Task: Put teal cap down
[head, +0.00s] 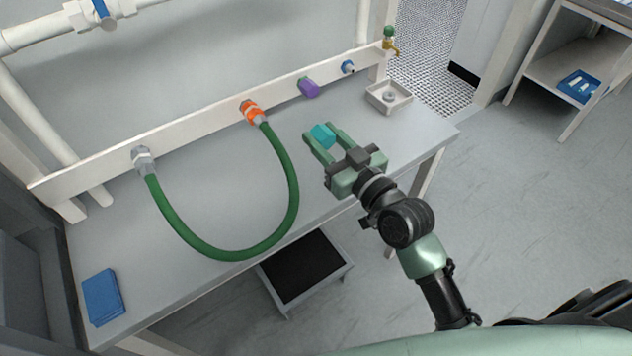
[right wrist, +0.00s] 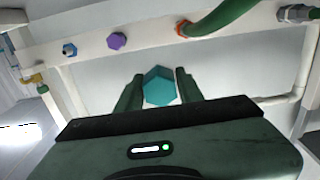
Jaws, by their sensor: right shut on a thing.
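The teal cap (head: 322,136) is held between the fingers of my right gripper (head: 325,141), above the grey bench near its right end. The right wrist view shows the cap (right wrist: 159,86) as a hexagon between the two fingers of the right gripper (right wrist: 159,88). I cannot tell from these views how high the cap is above the bench top. My left gripper is in neither view.
A white rail (head: 200,124) along the bench carries a purple cap (head: 308,87), a blue fitting (head: 347,67) and an orange coupling (head: 251,111) with a green hose (head: 291,190). A small square tray (head: 374,103) sits at right. Blue cloths (head: 103,297) lie front left. The bench middle (head: 215,180) is clear.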

